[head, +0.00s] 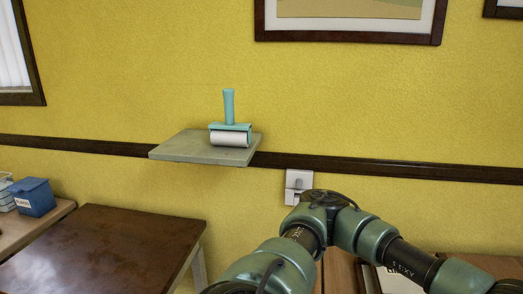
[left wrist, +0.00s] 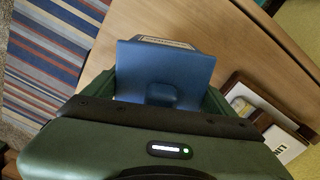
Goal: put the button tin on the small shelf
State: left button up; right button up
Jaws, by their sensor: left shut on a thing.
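The small shelf (head: 185,147) is a pale grey-green board on the yellow wall in the head view. A teal-handled roller (head: 231,137) with a white drum stands on its right part, and its left part is bare. My left gripper (left wrist: 163,95), in the left wrist view, is shut on a blue box-like thing (left wrist: 165,62) with a pale label at its far edge. I take it to be the button tin, but the label is too small to read. It is above or on a wooden surface; I cannot tell which. My right gripper is not in view.
A brown table (head: 105,245) stands at lower left, beside another surface with a blue box (head: 33,196). A wooden tray (left wrist: 265,115) with a white lettered item (left wrist: 287,138) lies right of the held thing. My arm fills the head view's lower right. A striped rug (left wrist: 50,55) shows.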

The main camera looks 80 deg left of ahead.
aim_at(184, 143)
jog(key=k+j+u, duration=0.2)
jog(key=k+j, duration=0.7)
jog(key=k, duration=0.15)
